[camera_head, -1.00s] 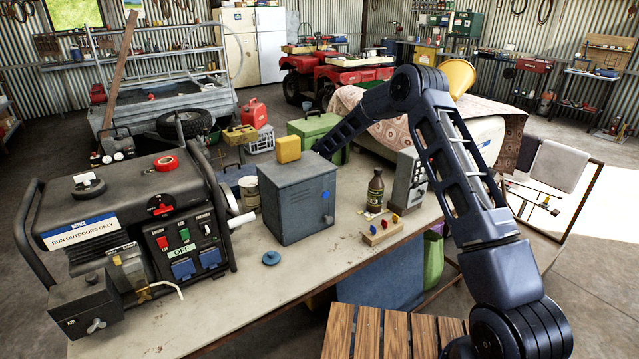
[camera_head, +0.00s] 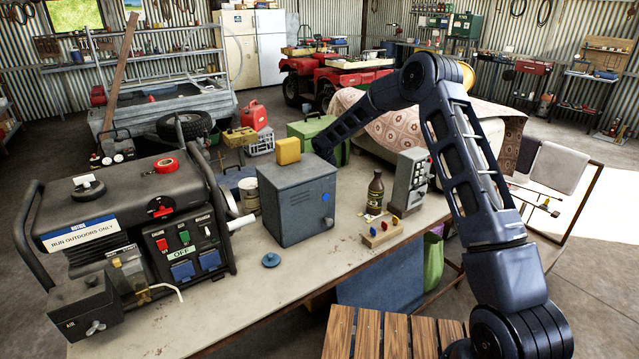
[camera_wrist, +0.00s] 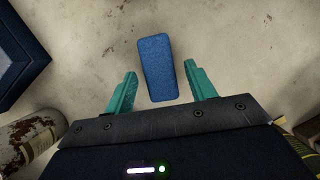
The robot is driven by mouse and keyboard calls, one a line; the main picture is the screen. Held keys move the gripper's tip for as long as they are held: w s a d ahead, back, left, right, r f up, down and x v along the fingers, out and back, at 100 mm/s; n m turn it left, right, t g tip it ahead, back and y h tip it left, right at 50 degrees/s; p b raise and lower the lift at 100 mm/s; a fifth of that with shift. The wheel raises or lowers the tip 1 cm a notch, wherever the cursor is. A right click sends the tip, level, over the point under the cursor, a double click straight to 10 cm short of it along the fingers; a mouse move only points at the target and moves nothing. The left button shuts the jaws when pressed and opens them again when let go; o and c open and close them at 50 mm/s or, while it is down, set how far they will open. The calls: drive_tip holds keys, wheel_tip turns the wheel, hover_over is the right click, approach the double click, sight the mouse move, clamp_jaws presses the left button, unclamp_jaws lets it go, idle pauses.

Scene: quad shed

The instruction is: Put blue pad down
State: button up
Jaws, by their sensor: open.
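The blue pad (camera_wrist: 158,68) is a rounded oblong block, seen from above in the wrist view against the pale, stained bench top (camera_wrist: 235,45). It appears to lie flat there. My gripper (camera_wrist: 160,76) has its two teal fingers apart, one on each side of the pad's lower part, with gaps showing on both sides. In the head view my fingers and the pad are hidden behind the grey metal cabinet (camera_head: 290,212).
A dark blue edged object (camera_wrist: 18,40) is at upper left in the wrist view, and a rusty, pale can (camera_wrist: 28,138) at lower left. In the head view, a yellow block (camera_head: 287,151) sits on the cabinet. A brown bottle (camera_head: 375,193) and grey switch box (camera_head: 411,178) stand to its right.

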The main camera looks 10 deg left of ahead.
drive_tip(key=shift+v, duration=1.2)
drive_tip(key=shift+d+r, duration=0.15)
drive_tip(key=shift+r, duration=0.05)
drive_tip(key=s+d+r+m+h, duration=0.1)
drive_tip(key=s+d+r+m, duration=0.25)
drive_tip(key=d+r, duration=0.4)
drive_tip(key=s+d+r+m, duration=0.2)
drive_tip(key=d+r+m, duration=0.35)
drive_tip(key=d, duration=0.25)
drive_tip(key=s+d+r+m+h, duration=0.1)
drive_tip(key=s+d+r+m, duration=0.25)
drive_tip(key=d+r, duration=0.4)
drive_tip(key=s+d+r+m, duration=0.9)
drive_tip(key=s+d+m, duration=0.1)
drive_tip(key=s+d, duration=0.25)
drive_tip(key=s+d+m, duration=0.4)
drive_tip(key=s+m, duration=0.2)
drive_tip(key=s, duration=0.3)
drive_tip(key=s+d+m, duration=0.5)
drive_tip(key=s+m, duration=0.1)
drive_tip(key=s, duration=0.2)
drive_tip(key=s+d+f+m, duration=0.1)
drive_tip(key=s+d+m, duration=0.3)
drive_tip(key=s, duration=0.5)
drive_tip(key=shift+s+d+m, duration=0.2)
drive_tip(key=shift+s+m, duration=0.1)
drive_tip(key=shift+m, duration=0.65)
